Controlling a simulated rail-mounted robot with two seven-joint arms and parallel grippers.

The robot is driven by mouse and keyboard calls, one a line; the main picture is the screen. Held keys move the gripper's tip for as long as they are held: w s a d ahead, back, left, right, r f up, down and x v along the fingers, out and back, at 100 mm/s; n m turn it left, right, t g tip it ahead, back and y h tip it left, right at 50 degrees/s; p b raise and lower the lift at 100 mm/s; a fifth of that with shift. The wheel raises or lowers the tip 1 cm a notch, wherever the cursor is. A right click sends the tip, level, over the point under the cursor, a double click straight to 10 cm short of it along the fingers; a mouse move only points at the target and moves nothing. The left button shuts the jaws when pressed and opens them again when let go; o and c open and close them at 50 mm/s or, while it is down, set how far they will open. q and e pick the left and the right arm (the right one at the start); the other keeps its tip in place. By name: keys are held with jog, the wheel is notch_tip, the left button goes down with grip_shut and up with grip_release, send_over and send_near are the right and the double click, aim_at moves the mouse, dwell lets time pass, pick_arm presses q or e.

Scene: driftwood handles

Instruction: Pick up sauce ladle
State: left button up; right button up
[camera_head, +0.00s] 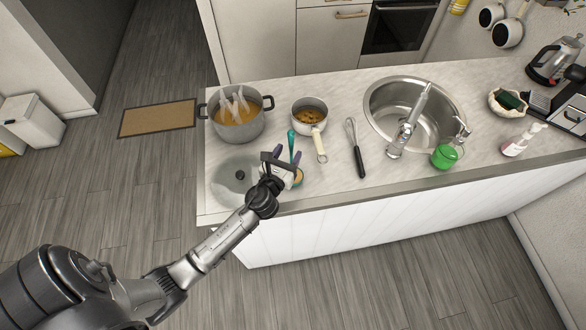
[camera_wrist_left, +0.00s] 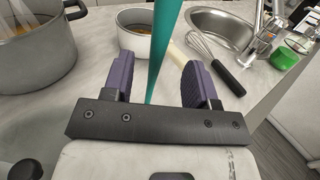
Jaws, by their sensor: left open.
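My left gripper (camera_head: 287,158) is open at the handle. In the left wrist view the teal handle (camera_wrist_left: 164,40) runs between the two purple fingers, with gaps on both sides. My right gripper is not in view.
A large grey pot (camera_head: 238,128) and a small saucepan (camera_head: 309,128) stand behind the gripper. A whisk (camera_head: 356,150) lies to the right, before the sink (camera_head: 380,98). The counter's front edge is close below the gripper.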

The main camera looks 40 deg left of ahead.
aim_at(290, 149)
pick_arm(q)
jog(key=shift+x, duration=2.65)
jog(key=shift+s+a+f, duration=0.1)
jog(key=shift+a+f, duration=0.05)
jog(key=shift+a, duration=0.05)
jog(key=shift+c, duration=0.3)
jog(key=c, duration=0.9)
grip_shut()
